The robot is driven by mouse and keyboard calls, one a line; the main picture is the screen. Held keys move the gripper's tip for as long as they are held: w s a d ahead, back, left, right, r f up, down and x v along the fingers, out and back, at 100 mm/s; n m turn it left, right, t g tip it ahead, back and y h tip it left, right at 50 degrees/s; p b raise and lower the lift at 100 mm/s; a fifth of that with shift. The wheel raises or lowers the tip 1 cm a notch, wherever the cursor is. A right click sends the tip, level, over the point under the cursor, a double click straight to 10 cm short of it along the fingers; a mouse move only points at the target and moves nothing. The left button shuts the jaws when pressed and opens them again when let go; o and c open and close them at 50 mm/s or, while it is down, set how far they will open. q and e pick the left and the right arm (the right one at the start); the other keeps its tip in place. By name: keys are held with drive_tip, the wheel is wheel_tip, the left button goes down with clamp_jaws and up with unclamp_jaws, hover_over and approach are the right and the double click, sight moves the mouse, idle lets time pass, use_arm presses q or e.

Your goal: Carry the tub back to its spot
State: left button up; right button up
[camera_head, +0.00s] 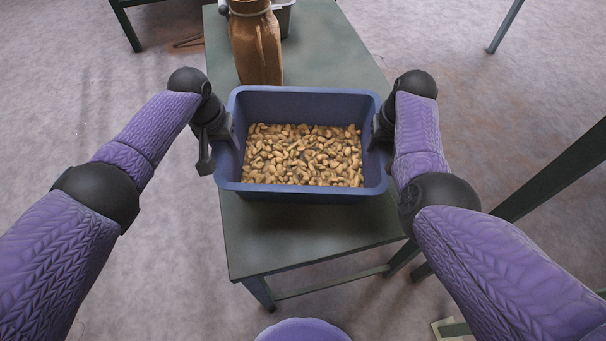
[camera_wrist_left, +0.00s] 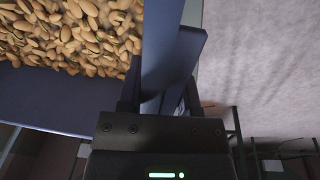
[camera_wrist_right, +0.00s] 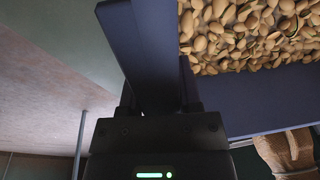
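The blue tub (camera_head: 300,194) holds many nuts (camera_head: 302,155) and is upright over the dark green table. I cannot tell whether it touches the tabletop. My left gripper (camera_head: 228,135) is at its left wall, and in the left wrist view its fingers (camera_wrist_left: 165,95) are closed around the tub wall (camera_wrist_left: 165,45). My right gripper (camera_head: 376,135) is at the right wall, and in the right wrist view its fingers (camera_wrist_right: 155,90) are closed around that wall (camera_wrist_right: 158,45). The fingertips are partly hidden by the walls.
The green table (camera_head: 300,235) has bare top in front of the tub and to the back right. A brown sack or jug (camera_head: 257,50) stands behind the tub, with a grey container (camera_head: 286,18) beyond it. Another green frame (camera_head: 555,175) stands at the right.

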use_arm(q)
drive_tip(key=o, duration=0.4)
use_arm(e)
drive_tip(key=o, duration=0.4)
use_arm(q)
drive_tip(key=r, duration=0.3)
drive_tip(key=s+r, duration=0.1)
drive_tip(key=r, duration=0.3)
drive_tip(key=a+r, duration=0.1)
drive_tip(key=r, duration=0.3)
drive_tip(key=shift+s+r, duration=0.2)
drive_tip(key=shift+r, duration=0.25)
use_arm(e)
drive_tip(key=shift+r, duration=0.3)
drive_tip(key=r, duration=0.3)
drive_tip(key=s+r, duration=0.1)
drive_tip(key=r, duration=0.3)
drive_tip(key=d+r, duration=0.1)
drive_tip(key=r, duration=0.3)
drive_tip(key=shift+s+r, duration=0.2)
drive_tip(key=shift+s, duration=0.1)
